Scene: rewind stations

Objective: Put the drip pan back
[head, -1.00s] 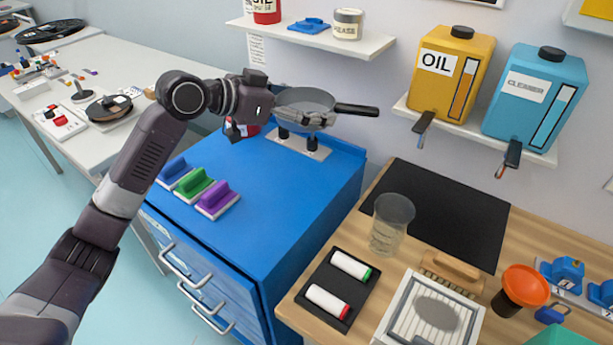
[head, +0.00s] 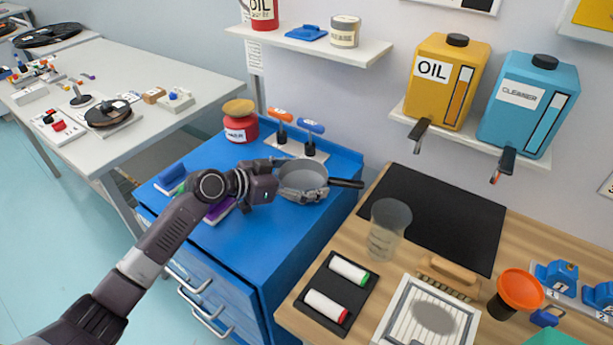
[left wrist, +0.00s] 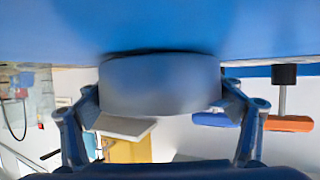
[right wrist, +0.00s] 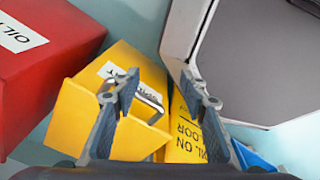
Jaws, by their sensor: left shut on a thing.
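The drip pan is a round grey pan with a black handle (head: 345,183) pointing right. My left gripper (head: 300,194) is shut on the pan, with its fingers on the pan's side. The pan is level, low over the right part of the blue cabinet top (head: 265,222); I cannot tell whether it touches it. In the left wrist view the grey pan wall (left wrist: 160,82) sits between the two fingers, close to the blue surface. My right gripper (right wrist: 158,92) shows only in the right wrist view, with its fingers apart and nothing between them.
Orange and blue handled tools (head: 311,126) stand behind the pan, beside a red jar (head: 240,128). Coloured-handled blocks (head: 170,177) lie partly behind my left arm. The wooden bench to the right holds a clear beaker (head: 388,230). A yellow bin (right wrist: 135,140) is near my right gripper.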

